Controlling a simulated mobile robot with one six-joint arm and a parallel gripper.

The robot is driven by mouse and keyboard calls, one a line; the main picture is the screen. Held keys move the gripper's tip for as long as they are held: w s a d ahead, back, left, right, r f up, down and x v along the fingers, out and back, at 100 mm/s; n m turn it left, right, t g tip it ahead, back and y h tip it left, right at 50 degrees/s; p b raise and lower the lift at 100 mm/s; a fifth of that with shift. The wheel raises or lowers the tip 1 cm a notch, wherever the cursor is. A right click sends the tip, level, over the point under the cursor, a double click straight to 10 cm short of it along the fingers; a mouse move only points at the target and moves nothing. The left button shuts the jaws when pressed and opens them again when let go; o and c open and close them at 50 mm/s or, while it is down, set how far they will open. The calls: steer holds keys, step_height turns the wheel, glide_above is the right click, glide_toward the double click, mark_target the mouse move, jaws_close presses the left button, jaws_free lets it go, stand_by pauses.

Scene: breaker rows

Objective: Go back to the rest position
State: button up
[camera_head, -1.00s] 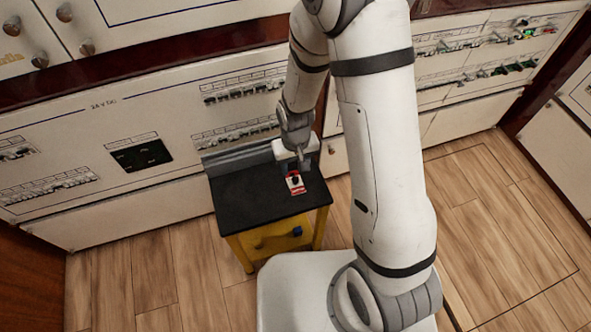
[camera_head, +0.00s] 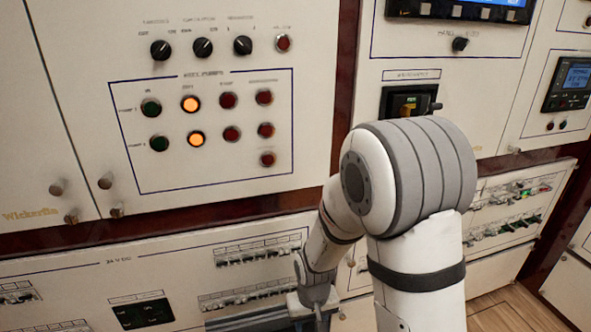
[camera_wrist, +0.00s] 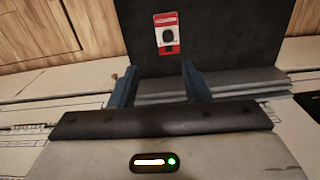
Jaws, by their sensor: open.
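My gripper (camera_wrist: 158,68) shows in the wrist view with its two blue-grey fingers apart and nothing between them. Past the fingertips, a red and white card (camera_wrist: 167,33) with a dark round shape on it lies on the black top (camera_wrist: 225,35) of a small stand. The gripper is apart from the card. In the head view my bent arm stands at the centre right, and its wrist end reaches down to the lower edge. The fingertips, the card and most of the stand are out of that view.
Behind my arm is a wall of cream panels. The pump panel (camera_head: 215,130) has lit amber and dark red buttons. Breaker rows (camera_head: 245,252) run below it, close to my wrist. More breakers (camera_head: 510,210) are at right. Wood floor (camera_wrist: 35,35) shows in the wrist view.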

steer(key=s+d+r+m+p, duration=0.1)
steer(key=s+d+r+p, duration=0.2)
steer(key=r, duration=0.8)
steer(key=s+d+r+t+p, duration=0.1)
steer(key=s+d+r+p, duration=0.3)
steer(key=r, duration=0.7)
steer(key=s+d+r+m+t+p, duration=0.1)
steer(key=s+d+r+p, duration=0.2)
steer(key=r, duration=0.8)
steer(key=shift+s+d+m+p, duration=0.35)
steer(key=shift+s+d, duration=0.25)
steer(key=shift+s, duration=0.4)
